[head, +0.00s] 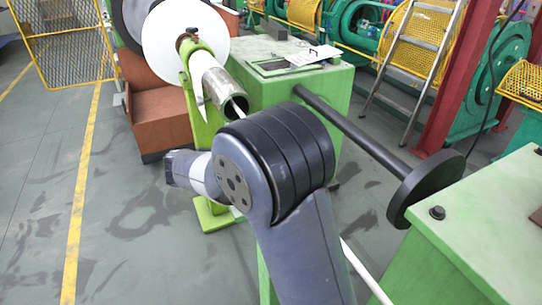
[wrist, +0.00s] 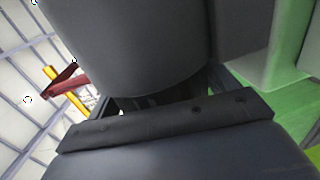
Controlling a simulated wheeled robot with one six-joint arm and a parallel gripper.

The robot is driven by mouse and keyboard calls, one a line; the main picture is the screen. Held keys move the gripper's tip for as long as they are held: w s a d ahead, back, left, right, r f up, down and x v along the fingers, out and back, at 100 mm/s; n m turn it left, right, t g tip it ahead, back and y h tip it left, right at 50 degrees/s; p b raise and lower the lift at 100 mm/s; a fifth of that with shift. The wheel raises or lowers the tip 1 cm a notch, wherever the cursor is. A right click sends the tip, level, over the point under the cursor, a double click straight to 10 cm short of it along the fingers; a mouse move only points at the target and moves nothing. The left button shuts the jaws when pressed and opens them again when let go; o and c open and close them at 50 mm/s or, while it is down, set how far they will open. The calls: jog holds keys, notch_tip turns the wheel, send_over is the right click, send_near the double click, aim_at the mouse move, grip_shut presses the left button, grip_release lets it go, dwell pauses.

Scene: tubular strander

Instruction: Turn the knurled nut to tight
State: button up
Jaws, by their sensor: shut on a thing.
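In the wrist view my gripper (wrist: 165,98) shows as a black crossbar with bolt heads and dark finger parts just beyond it. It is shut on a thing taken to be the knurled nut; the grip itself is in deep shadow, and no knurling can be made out. A large smooth dark grey rounded form (wrist: 130,42) fills the top of that view, close to the crossbar. I cannot tell what it is. In the head view my arm covers the middle of the scene, and neither the nut nor the fingertips can be made out.
A green stand (head: 200,62) carries a steel tube (head: 222,84) in front of a white disc (head: 178,42). A black bar ending in a round plate (head: 428,188) passes right of my arm. Green cabinets stand behind (head: 325,80) and at lower right (head: 475,240). Floor at left is clear.

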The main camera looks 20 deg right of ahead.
jog(key=o, duration=0.9)
jog(key=b+v, duration=0.1)
jog(key=v, duration=0.9)
jog(key=shift+a, duration=0.35)
jog(key=shift+s, duration=0.15)
